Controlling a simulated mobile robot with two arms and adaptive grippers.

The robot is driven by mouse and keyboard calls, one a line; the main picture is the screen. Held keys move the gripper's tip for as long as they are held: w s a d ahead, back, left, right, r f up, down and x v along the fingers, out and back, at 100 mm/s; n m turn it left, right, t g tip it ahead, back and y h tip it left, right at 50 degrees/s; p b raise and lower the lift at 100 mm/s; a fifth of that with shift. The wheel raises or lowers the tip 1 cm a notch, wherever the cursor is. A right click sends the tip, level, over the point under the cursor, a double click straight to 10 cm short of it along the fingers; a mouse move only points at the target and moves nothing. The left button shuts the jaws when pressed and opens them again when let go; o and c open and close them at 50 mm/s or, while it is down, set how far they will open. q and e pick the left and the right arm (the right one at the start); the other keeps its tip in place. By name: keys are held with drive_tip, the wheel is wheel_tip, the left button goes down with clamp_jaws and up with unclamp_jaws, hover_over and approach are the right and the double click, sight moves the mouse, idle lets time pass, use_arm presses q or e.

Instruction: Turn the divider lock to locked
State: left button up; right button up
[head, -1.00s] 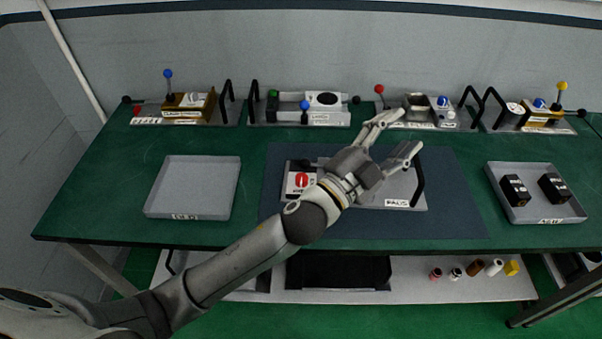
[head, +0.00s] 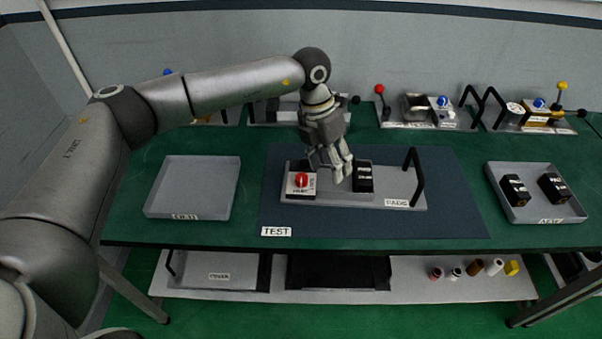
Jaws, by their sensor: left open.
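A red knob (head: 301,180) sits on a white plate with small lettering, at the left end of a grey panel (head: 345,199) on the dark mat. It seems to be the divider lock; its lettering is too small to read. My left gripper (head: 332,168) is open and points down over the panel, just right of the knob. It appears empty and apart from the knob. A black block (head: 363,177) with white labels stands on the panel to the right of the fingers. The fingers hide part of the panel between knob and block. My right gripper is not in view.
A black handle (head: 415,175) rises at the panel's right end. A grey tray (head: 155,202) at left is empty; the right tray (head: 545,210) holds two black blocks. Several fixtures with levers line the table's back. The green table between is clear.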

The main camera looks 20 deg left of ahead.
sight(301, 177)
use_arm(q)
drive_tip(key=w+a+r+y, duration=0.2)
drive_tip(key=a+y, duration=0.1)
drive_tip(key=a, duration=0.4)
drive_tip(key=shift+n, duration=0.4)
wheel_tip(301, 177, down, 9)
drive_tip(key=p, duration=0.3)
drive_tip(key=shift+s+a+r, duration=0.1)
drive_tip(key=shift+a, duration=0.05)
drive_tip(key=shift+f+p, duration=0.35)
drive_tip(key=shift+f, duration=0.45)
drive_tip(key=shift+c, duration=0.4)
drive_tip(key=c, duration=0.9)
